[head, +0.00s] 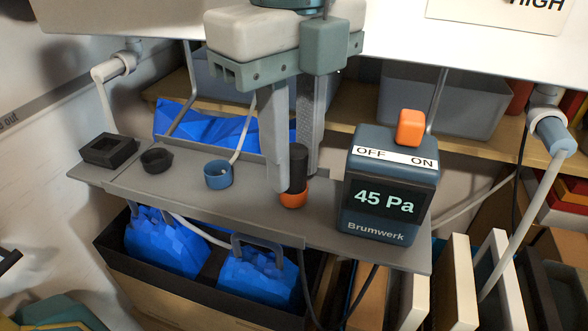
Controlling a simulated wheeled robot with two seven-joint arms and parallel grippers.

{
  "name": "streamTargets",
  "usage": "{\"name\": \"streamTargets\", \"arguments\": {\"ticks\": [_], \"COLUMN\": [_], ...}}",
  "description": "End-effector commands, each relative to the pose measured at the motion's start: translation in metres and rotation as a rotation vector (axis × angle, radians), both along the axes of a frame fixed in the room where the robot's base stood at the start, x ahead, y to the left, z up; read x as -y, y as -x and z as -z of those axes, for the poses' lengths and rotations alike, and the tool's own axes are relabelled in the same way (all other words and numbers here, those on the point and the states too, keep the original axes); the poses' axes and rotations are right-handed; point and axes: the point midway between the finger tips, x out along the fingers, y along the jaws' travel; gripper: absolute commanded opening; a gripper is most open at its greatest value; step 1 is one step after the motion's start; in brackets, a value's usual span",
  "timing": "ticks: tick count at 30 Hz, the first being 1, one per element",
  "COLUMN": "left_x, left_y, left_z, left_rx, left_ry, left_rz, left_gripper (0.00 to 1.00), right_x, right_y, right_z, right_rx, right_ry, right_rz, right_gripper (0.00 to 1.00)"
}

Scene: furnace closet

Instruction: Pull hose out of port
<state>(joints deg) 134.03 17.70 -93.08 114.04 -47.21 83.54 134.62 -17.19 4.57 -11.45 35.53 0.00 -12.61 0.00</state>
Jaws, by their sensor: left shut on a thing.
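My left gripper (291,180) comes down from the top centre. It is shut on a black cylindrical piece (298,170) that stands upright in an orange ring (293,200) on the grey shelf (190,205). The gripper's fingers and body hide part of the piece. Which part is the hose or the port is unclear. A thin white tube (241,130) runs up from a blue cup-shaped fitting (218,176) to the left of the gripper. My right gripper is not in view.
A Brumwerk meter (385,229) reading 45 Pa, with an orange OFF/ON switch (410,128), stands right of the gripper. Black fittings (156,161) sit at the shelf's left. White pipes hang at left (112,68) and right (520,212). Blue bags (255,278) lie below.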

Motion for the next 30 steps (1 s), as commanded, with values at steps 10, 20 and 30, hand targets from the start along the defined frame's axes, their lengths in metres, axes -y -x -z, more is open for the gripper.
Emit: {"name": "streamTargets", "arguments": {"ticks": [10, 20, 30], "left_x": [0.0, 0.0, 0.0], "left_y": [0.0, 0.0, 0.0], "left_z": [-0.006, -0.014, -0.02], "left_rx": [0.001, 0.001, 0.0], "left_ry": [0.001, 0.001, 0.0], "left_rz": [0.0, 0.0, 0.0], "left_gripper": [0.0, 0.0, 0.0], "right_x": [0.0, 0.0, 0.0], "right_y": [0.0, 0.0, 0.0], "right_z": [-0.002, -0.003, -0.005], "right_rx": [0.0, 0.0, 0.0], "right_ry": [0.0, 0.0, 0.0], "right_rz": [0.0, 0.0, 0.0], "right_gripper": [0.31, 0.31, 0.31]}}
